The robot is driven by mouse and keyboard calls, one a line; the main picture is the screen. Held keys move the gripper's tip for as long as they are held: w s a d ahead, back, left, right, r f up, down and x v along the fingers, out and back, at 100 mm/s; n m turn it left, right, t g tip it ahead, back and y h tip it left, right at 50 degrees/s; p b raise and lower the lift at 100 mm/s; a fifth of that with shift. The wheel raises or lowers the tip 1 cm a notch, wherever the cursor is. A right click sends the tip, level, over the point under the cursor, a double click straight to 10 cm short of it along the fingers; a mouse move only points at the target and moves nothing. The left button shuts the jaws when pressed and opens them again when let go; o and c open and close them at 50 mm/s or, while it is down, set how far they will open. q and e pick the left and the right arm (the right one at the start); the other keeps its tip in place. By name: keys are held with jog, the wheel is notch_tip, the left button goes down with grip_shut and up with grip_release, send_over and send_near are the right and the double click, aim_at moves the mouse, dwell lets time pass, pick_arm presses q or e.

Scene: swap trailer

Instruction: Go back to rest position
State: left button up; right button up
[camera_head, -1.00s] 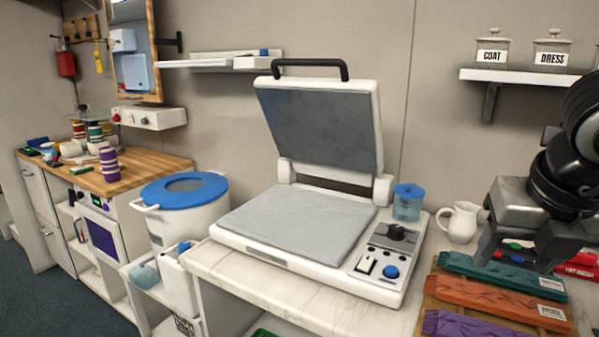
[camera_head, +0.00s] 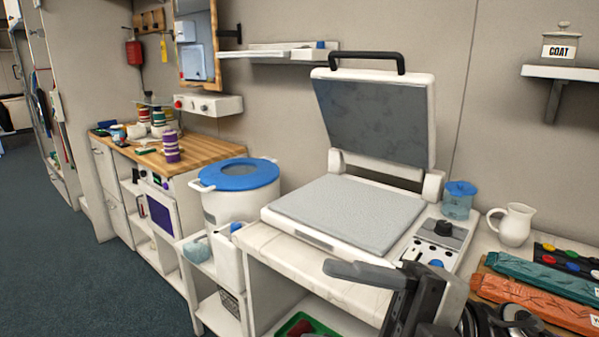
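My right gripper (camera_head: 385,285) shows at the lower right, in front of the counter's front edge and the press's control panel. One grey finger points left; the rest of the gripper is seen edge-on, so its opening is hard to judge. I see nothing held in it. My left gripper is out of view. The heat press (camera_head: 350,210) stands on the counter with its lid (camera_head: 375,118) raised.
The marble counter (camera_head: 300,262) has a bare strip in front of the press. A blue-lidded pot (camera_head: 235,192) is on the left. The floor (camera_head: 60,260) is clear at left.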

jog(key=w+d+f+m+t+h, duration=0.35)
jog(key=f+m+t+h, duration=0.2)
jog(key=m+t, duration=0.45)
jog(key=w+d+f+m+t+h, duration=0.3)
jog(key=w+f+m+t+h, duration=0.35)
jog(key=m, duration=0.65)
jog(key=s+d+f+m+g+h, duration=0.1)
jog(key=s+f+m+h, duration=0.1)
jog(key=s+f, duration=0.2)
jog(key=s+d+f+m+g+h, duration=0.1)
jog(key=s+f, duration=0.3)
jog(key=f, duration=0.7)
jog(key=s+d+f+m+g+h, duration=0.1)
jog(key=s+f+m+g+h, duration=0.2)
jog(key=f, duration=0.5)
jog(key=shift+s+d+f+m, duration=0.25)
jog(key=shift+s+m, duration=0.35)
jog(key=shift+s, duration=0.2)
